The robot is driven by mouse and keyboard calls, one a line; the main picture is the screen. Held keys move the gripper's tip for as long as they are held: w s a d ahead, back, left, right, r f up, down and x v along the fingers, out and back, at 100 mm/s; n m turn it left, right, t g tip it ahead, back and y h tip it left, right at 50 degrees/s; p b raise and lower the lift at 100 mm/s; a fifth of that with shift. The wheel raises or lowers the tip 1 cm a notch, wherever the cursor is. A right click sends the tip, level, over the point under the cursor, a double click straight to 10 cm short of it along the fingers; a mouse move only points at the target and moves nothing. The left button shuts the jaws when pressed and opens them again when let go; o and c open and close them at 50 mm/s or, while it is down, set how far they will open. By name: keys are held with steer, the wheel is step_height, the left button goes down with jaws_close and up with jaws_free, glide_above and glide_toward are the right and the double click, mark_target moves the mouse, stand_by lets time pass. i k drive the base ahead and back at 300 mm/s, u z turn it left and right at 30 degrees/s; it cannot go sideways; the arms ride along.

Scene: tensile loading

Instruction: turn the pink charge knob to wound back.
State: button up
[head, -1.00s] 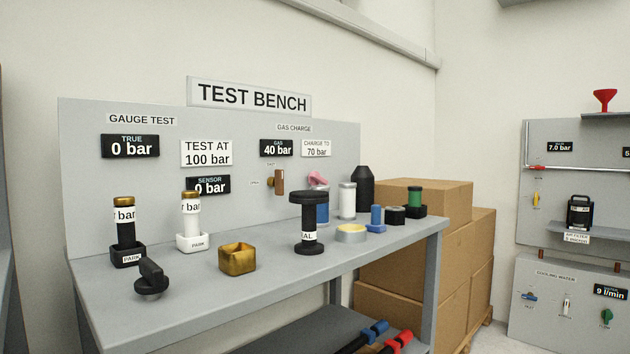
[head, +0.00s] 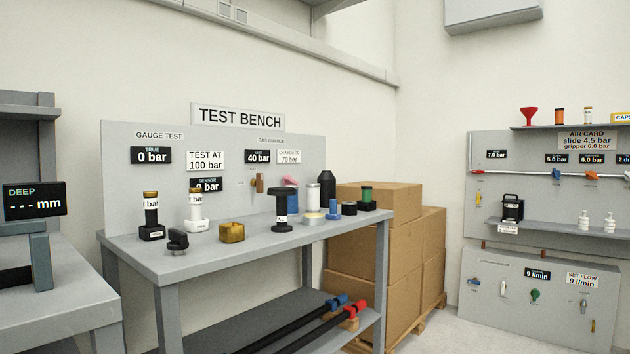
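The pink charge knob (head: 290,181) shows at the right part of the test bench back panel, under the gas charge label. It is small here and partly hidden by a blue cylinder and the black spool-shaped stand in front of it; I cannot read its setting. The gas display (head: 257,156) reads 40 bar and the card beside it (head: 289,157) reads charge to 70 bar. A brown-handled valve (head: 259,183) is left of the knob. My gripper is not in view.
The bench top (head: 185,262) holds a brass block (head: 231,232), a black spool-shaped stand (head: 281,212) and several small parts. Cardboard boxes (head: 378,203) stand at its right. Another bench (head: 60,305) with a DEEP display is at left. Floor (head: 440,335) shows at lower right.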

mark_target(287, 180)
steer(key=z, duration=0.7)
steer(key=i, duration=1.3)
steer(key=u, duration=0.1)
